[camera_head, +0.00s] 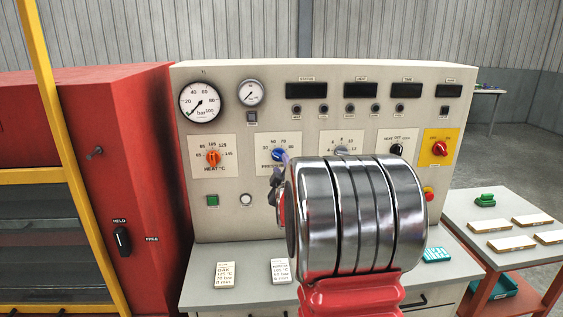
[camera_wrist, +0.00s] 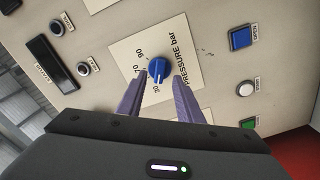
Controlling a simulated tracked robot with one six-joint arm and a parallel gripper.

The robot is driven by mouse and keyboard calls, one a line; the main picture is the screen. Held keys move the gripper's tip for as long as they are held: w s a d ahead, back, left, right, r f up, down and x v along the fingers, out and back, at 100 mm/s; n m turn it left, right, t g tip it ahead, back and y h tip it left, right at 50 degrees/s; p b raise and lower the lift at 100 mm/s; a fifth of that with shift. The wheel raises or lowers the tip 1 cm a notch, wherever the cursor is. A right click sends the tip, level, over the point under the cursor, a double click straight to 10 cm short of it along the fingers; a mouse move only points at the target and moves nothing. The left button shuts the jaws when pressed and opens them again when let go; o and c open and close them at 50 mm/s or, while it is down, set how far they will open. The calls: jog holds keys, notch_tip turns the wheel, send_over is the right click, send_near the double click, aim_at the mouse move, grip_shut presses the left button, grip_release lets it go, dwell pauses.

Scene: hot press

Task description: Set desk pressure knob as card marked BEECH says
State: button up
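The blue pressure knob (camera_wrist: 158,69) is on a cream plate marked PRESSURE bar in the wrist view. Its white mark points down in that picture, toward the printed 30. My gripper (camera_wrist: 159,82) is open, its two purple fingers on either side of the knob with gaps visible. In the head view the knob (camera_head: 279,155) is on the desk panel, just beyond my arm. Two cards lie on the desk: one reads OAK (camera_head: 224,274); the other card (camera_head: 281,271) has a heading too small to read surely. No card legible as BEECH shows.
The orange heat knob (camera_head: 212,158) is left of the pressure knob. The black selector (camera_head: 396,149) and red knob on yellow (camera_head: 439,149) are to the right. A red press (camera_head: 130,150) stands left. A side table (camera_head: 470,212) holds several pale boards. My arm hides part of the desk.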

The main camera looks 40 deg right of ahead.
aim_at(280, 158)
jog(key=shift+x, duration=2.15)
jog(key=shift+c, duration=0.2)
